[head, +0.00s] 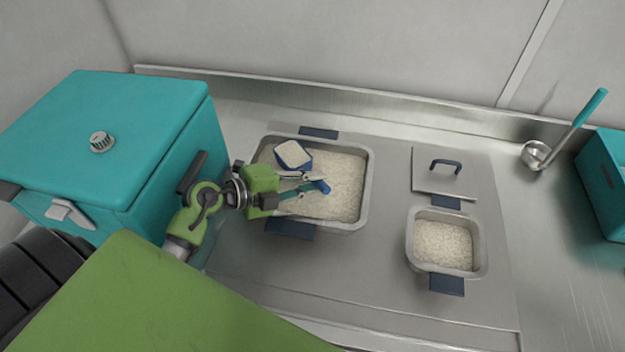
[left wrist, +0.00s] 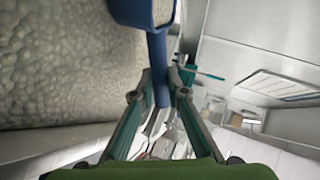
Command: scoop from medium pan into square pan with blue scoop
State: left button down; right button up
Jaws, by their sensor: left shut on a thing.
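The blue scoop (head: 296,166) holds a heap of pale grains and is over the left part of the larger pan (head: 368,185). That pan is wide, metal, with blue handles, and full of grains. My left gripper (head: 312,184) is shut on the scoop's handle, above the pan. In the left wrist view the blue handle (left wrist: 157,60) runs between the fingertips (left wrist: 160,78), and the scoop's bowl (left wrist: 130,18) is cut off at the top. The smaller square pan (head: 413,250) stands to the right and also holds grains. My right gripper is not in view.
A flat lid (head: 430,182) with a dark handle lies behind the square pan. A ladle (head: 575,122) with a teal handle leans at the back right. Teal boxes stand at the left (head: 150,115) and right edge (head: 606,170). The counter between the pans is clear.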

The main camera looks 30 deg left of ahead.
pick_arm(q)
notch_tip(320, 180, up, 6)
jog(key=p, duration=0.6)
jog(key=shift+d+r+m, duration=0.25)
jog(key=shift+m, duration=0.05)
jog(key=shift+s, duration=0.1)
